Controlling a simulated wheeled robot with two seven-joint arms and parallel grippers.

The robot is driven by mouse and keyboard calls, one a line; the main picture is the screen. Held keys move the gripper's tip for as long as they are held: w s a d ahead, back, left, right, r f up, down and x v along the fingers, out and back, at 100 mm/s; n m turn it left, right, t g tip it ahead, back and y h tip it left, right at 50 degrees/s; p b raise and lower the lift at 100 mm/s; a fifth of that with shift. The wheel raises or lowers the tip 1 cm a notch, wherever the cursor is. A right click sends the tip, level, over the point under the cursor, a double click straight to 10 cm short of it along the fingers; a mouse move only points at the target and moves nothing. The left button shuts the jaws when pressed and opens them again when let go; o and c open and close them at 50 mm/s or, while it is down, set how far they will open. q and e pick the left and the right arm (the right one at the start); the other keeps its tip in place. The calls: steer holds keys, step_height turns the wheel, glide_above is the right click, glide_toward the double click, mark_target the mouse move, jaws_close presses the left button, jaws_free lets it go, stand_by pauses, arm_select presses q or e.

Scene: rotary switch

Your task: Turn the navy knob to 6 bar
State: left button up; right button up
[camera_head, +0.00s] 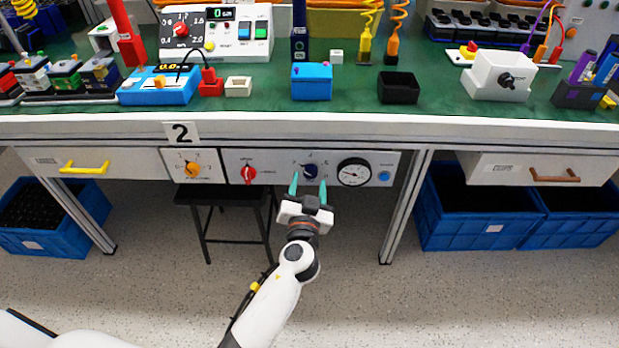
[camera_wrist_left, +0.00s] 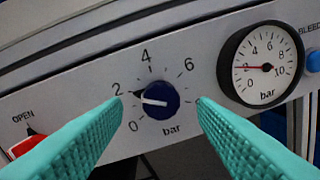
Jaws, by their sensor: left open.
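The navy knob (camera_head: 310,171) sits on the grey panel under the bench. In the left wrist view the navy knob (camera_wrist_left: 160,100) has a pointer and white line aimed left, close to the 2 mark on a scale with 0, 2, 4 and 6 bar. The 6 mark (camera_wrist_left: 189,65) is to its upper right. My left gripper (camera_head: 308,187) is open in front of the knob, its teal fingers on either side of it and apart from it in the picture. The pressure gauge (camera_wrist_left: 262,84) has its red needle near 2. My right gripper is out of view.
On the same panel are a red knob (camera_head: 248,173) to the left and a blue bleed button (camera_head: 384,176) to the right of the gauge. A yellow-orange knob (camera_head: 191,169) is further left. A dark stool (camera_head: 235,197) stands below. Bench legs flank the space.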

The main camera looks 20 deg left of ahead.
arm_select(q)
steer(key=shift+x, duration=1.15)
steer(key=c, duration=1)
steer(key=shift+o, duration=0.2)
